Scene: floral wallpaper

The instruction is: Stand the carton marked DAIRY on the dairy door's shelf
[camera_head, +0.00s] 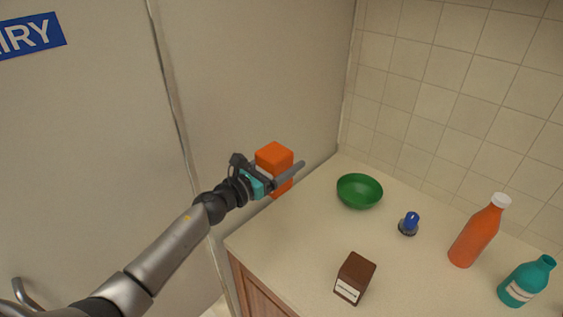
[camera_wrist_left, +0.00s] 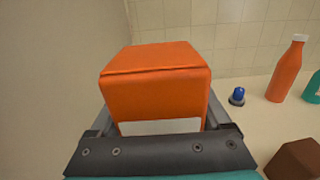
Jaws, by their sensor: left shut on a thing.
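An orange carton (camera_head: 274,156) is between the fingers of my left gripper (camera_head: 282,178), at the back left of the counter. My left gripper is shut on it. In the left wrist view the orange carton (camera_wrist_left: 155,85) fills the middle, with a white label partly showing at its lower edge; no word on it can be read. A brown carton (camera_head: 355,277) with a white label stands at the counter's front; its print is too small to read. A door (camera_head: 80,140) at the left bears a blue sign (camera_head: 30,36) ending in "IRY". The door's shelf is not visible. My right gripper is not in view.
A green bowl (camera_head: 359,192), a small blue-topped object (camera_head: 409,223), an orange bottle (camera_head: 478,235) with a white cap and a teal bottle (camera_head: 527,281) stand on the counter (camera_head: 300,245). A handle (camera_head: 25,294) shows at the lower left. The counter's left front is clear.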

